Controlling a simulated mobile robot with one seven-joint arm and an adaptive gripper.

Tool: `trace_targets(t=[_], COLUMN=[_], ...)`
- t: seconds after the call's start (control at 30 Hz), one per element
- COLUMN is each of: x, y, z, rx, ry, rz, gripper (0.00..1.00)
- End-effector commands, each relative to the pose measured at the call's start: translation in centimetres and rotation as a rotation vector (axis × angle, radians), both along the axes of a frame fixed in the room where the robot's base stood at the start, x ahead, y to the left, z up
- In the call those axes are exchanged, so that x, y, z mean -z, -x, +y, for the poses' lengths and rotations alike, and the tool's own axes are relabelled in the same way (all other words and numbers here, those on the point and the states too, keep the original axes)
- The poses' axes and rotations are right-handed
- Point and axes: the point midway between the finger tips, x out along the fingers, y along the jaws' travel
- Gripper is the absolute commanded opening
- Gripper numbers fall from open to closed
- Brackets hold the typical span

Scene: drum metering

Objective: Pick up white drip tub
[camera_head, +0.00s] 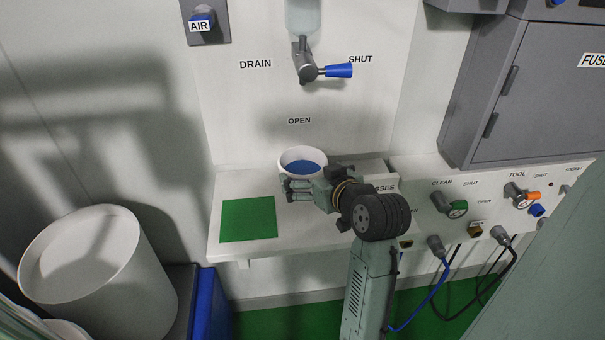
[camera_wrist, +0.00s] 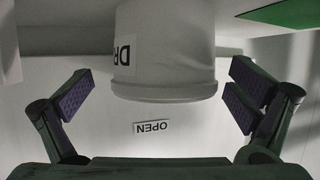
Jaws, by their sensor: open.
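The white drip tub (camera_head: 289,155) stands on the white shelf below the drain valve, with blue inside it. In the wrist view the tub (camera_wrist: 165,55) appears upside down, with part of a label reading "DR" on its side. My gripper (camera_head: 290,188) is at the near side of the tub in the head view. In the wrist view its two fingers (camera_wrist: 165,95) are spread wide, one on each side of the tub, with visible gaps. Nothing is held. The head view does not clearly show the fingertips against the tub.
A green mat (camera_head: 248,219) lies on the shelf (camera_head: 225,190) left of the tub. The drain valve (camera_head: 307,68) with a blue handle is on the wall above. A valve panel (camera_head: 470,205) is at the right. A large white drum (camera_head: 95,270) stands at lower left.

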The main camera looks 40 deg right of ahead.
Motion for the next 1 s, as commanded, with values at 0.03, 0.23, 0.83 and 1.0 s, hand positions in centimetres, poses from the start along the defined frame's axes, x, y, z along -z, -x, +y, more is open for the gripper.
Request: trace_targets(t=[0.03,0.23,0.83,1.0], x=[0.1,1.4,1.9,1.8], y=[-0.6,-3.3,-4.0,-4.0], z=[0.0,-0.4,-0.5,-0.5], rx=[-0.001,-0.001,0.000,0.000], ry=[-0.004,-0.002,0.000,0.000], rz=[0.002,0.003,0.001,0.000], gripper=[1.00,1.00,0.83,0.71])
